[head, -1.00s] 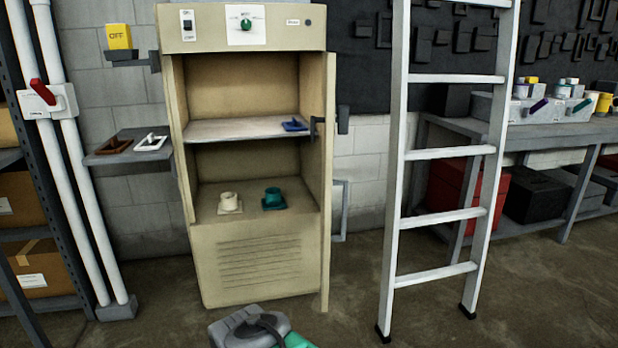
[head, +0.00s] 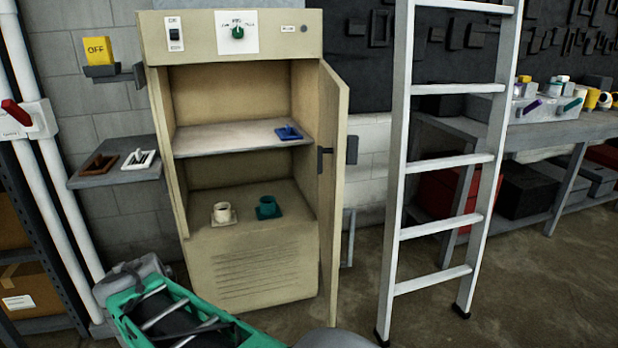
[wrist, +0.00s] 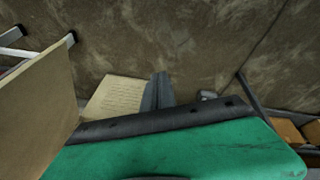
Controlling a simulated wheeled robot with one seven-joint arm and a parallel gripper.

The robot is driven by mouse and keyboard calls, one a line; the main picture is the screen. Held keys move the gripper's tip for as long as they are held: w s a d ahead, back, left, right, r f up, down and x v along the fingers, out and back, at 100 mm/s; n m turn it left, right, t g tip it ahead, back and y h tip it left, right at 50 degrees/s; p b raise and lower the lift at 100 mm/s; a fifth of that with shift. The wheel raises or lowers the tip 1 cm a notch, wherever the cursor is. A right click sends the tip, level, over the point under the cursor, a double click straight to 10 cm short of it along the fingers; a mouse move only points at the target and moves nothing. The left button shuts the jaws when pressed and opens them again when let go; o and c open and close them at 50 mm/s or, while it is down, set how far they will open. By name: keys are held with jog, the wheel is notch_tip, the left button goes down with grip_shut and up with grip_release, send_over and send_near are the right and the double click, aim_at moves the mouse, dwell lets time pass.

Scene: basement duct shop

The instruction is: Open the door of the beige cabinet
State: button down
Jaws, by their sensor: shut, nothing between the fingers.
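The beige cabinet (head: 262,267) stands against the wall in the head view, its interior exposed. Its door (head: 334,200) stands swung out at the right side, with a dark fitting (head: 325,160) on it and a grey block (head: 352,150) at its outer edge. In the wrist view, a beige panel, seemingly the door (wrist: 35,115), fills the left, and the vented lower cabinet front (wrist: 112,97) lies beyond. My gripper (wrist: 157,88) shows there as dark fingers together, empty, to the right of the door and apart from it. The fingers are not visible in the head view.
A ladder (head: 396,170) stands right of the door. A small wall shelf (head: 115,176) is at left. Floor shows between cabinet and ladder.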

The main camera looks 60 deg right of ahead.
jog(key=s+d+r+m+g+h+p, duration=0.1)
jog(key=s+d+r+m+g+p, duration=0.15)
jog(key=d+r+p, duration=0.45)
jog(key=s+d+r+m+g+h+p, duration=0.1)
jog(key=s+d+r+m+h+p, duration=0.15)
jog(key=d+r, duration=0.75)
jog(key=s+d+r+m+g+h+p, duration=0.1)
jog(key=s+d+r+m+g+p, duration=0.1)
jog(key=s+d+r+m+p, duration=0.5)
jog(key=n, duration=0.3)
send_near(332, 219)
notch_tip(332, 219, down, 3)
jog(key=d, duration=0.3)
jog(key=shift+s+f+t+y, duration=0.25)
jog(key=shift+s+f, duration=0.1)
jog(key=shift+s, duration=0.3)
jog(key=shift+d, duration=0.1)
